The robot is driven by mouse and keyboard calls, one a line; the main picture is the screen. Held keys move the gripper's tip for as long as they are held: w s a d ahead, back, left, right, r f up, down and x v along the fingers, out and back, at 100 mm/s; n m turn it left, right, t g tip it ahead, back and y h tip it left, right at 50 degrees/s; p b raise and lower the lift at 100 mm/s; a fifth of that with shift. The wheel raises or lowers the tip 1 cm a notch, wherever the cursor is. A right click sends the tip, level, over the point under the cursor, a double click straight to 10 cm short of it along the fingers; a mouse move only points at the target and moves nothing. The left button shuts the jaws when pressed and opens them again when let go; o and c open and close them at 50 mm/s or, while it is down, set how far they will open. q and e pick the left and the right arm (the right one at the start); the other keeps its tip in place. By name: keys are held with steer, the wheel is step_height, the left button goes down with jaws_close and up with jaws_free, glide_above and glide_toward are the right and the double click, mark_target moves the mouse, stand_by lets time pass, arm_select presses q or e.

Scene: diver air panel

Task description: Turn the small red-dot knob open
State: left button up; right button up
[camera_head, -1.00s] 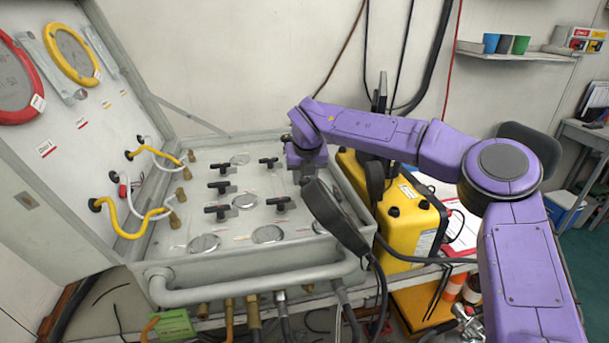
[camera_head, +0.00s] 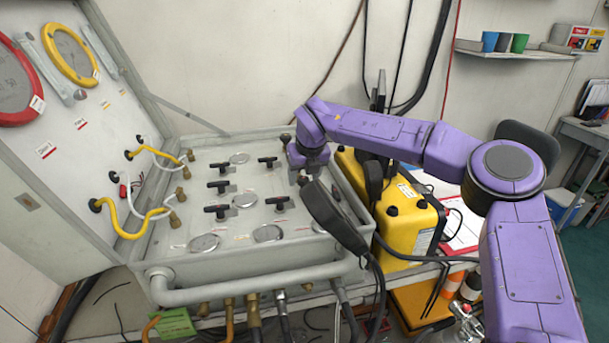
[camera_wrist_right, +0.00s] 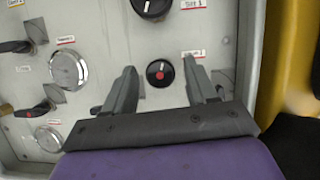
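The small black knob with a red dot (camera_wrist_right: 160,73) sits on the grey panel face (camera_wrist_right: 100,25) in the right wrist view. Its red dot is toward the lower edge of the knob. My right gripper (camera_wrist_right: 159,66) is open, with one finger on each side of the knob in the picture and gaps to both. I cannot tell how far the fingertips are above the panel. In the head view my right gripper (camera_head: 303,180) is over the panel's right part, and the small knob is hidden there. My left gripper is not in view.
A larger black knob (camera_wrist_right: 152,7) is beyond the small one. Black valve handles (camera_head: 216,210) and round gauges (camera_head: 268,233) fill the panel's left and middle. A black handset-like thing (camera_head: 333,216) and a yellow case (camera_head: 410,220) are at the right.

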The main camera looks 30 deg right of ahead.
steer(key=b+v, duration=0.2)
steer(key=v, duration=0.8)
steer(key=shift+r, duration=0.25)
stand_by(2.0)
